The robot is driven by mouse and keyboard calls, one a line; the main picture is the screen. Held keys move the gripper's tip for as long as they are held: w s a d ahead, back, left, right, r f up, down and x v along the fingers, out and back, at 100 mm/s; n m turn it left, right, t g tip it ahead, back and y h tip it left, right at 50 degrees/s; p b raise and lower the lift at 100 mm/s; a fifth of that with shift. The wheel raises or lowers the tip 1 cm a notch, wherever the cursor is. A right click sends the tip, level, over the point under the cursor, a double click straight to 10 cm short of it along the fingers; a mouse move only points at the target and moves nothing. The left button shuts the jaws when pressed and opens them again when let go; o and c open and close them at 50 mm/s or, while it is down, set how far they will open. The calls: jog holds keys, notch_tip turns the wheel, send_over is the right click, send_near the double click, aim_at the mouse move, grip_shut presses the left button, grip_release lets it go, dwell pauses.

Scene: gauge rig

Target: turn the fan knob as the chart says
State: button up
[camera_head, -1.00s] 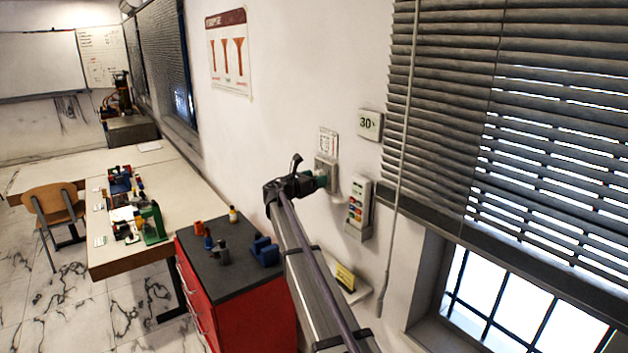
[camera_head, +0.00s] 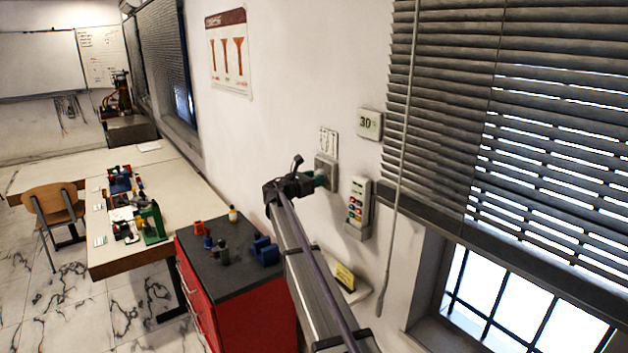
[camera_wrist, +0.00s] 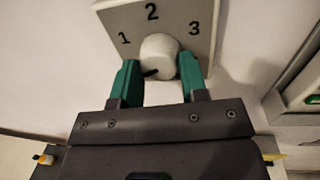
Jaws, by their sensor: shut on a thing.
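The fan knob (camera_wrist: 158,56) is a round pale knob on a grey plate (camera_wrist: 175,15) marked 1, 2 and 3. In the wrist view it sits between the two green fingers of my gripper (camera_wrist: 160,80), which is shut on it. A dark mark shows on the knob's lower left side, away from the numerals. In the head view my gripper (camera_head: 321,179) reaches the grey plate (camera_head: 326,165) on the wall and hides the knob. A small chart (camera_head: 328,140) hangs just above the plate; its print is too small to read.
A panel with coloured buttons (camera_head: 357,207) is close on the right. A red cabinet (camera_head: 245,310) with small items on top stands below left. Blinds (camera_head: 550,110) cover the window.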

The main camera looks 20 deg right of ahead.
jog(key=m+g, duration=0.1)
jog(key=m, duration=0.8)
jog(key=m+g+h, duration=0.1)
jog(key=m, duration=0.8)
jog(key=m+g+b, duration=0.1)
jog(key=m, duration=0.8)
jog(key=shift+w+a+r+h, duration=0.1)
jog(key=shift+w+r+h, duration=0.1)
jog(key=shift+w+h, duration=0.2)
jog(key=shift+s+m, duration=0.1)
jog(key=shift+m, duration=1)
jog(key=shift+g, duration=0.3)
jog(key=o, duration=0.9)
jog(key=shift+a, duration=0.1)
jog(key=a, duration=0.3)
jog(key=s+a, duration=0.1)
jog(key=a, duration=0.3)
jog(key=a+f, duration=0.1)
jog(key=a, duration=0.2)
jog(key=shift+s+a+b, duration=0.2)
jog(key=shift+a+b, duration=0.05)
jog(key=shift+b, duration=0.1)
